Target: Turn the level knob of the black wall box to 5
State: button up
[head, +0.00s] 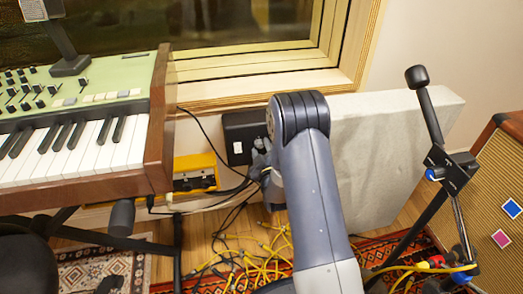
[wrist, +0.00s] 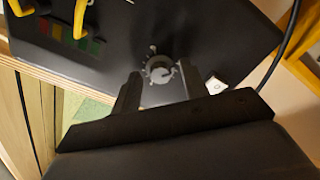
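The black wall box (head: 232,140) is on the wall below the window ledge, partly hidden by my arm in the head view. In the wrist view the box (wrist: 110,65) fills the upper part and looks tilted. Its round grey level knob (wrist: 160,69) has pale scale marks around it; the numbers and the pointer's setting are too small to read. My gripper (wrist: 159,76) is open, one finger at each side of the knob's lower part. I cannot tell whether either finger touches it. In the head view my gripper (head: 262,165) is at the box, largely hidden by my arm.
A white switch (wrist: 217,84) is on the box by the right finger. Yellow cables (wrist: 79,18) and coloured marks (wrist: 86,42) are on its left part. A keyboard (head: 75,145), yellow box (head: 195,172), pale panel (head: 375,150) and microphone stand (head: 430,105) stand around my arm.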

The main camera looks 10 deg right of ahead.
grip_shut()
jog(key=shift+m, duration=0.5)
jog(key=m, duration=0.4)
jog(key=shift+m, duration=0.4)
jog(key=m, duration=1.3)
jog(key=shift+m, duration=0.3)
jog(key=m, duration=0.3)
jog(key=shift+m, duration=2.1)
